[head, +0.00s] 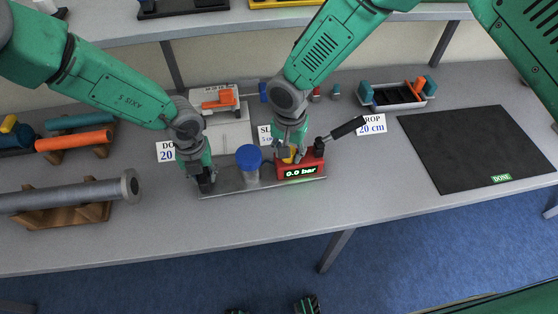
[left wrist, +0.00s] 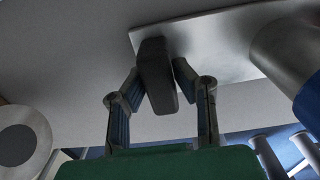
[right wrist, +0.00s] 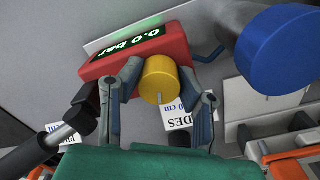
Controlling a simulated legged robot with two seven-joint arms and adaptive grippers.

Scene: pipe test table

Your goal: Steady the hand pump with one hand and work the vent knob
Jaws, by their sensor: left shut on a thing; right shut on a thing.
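The hand pump has a red body (head: 313,166) on a metal base plate (head: 232,186), with a display reading 0.0 bar and a black-gripped lever (head: 347,127). A blue-capped cylinder (head: 249,156) stands on the same plate. My left gripper (head: 206,186) is shut on a dark upright grip at the plate's left end; this grip (left wrist: 156,84) shows between the fingers in the left wrist view. My right gripper (head: 289,153) is shut on the yellow vent knob (right wrist: 159,79) beside the red body. Its fingers partly hide the knob in the head view.
A grey pipe (head: 75,194) rests on wooden cradles at left, with orange and teal pieces behind. A black mat (head: 475,148) marked DONE lies at right. A tray (head: 397,96) and white label cards stand behind the pump. The table's front strip is clear.

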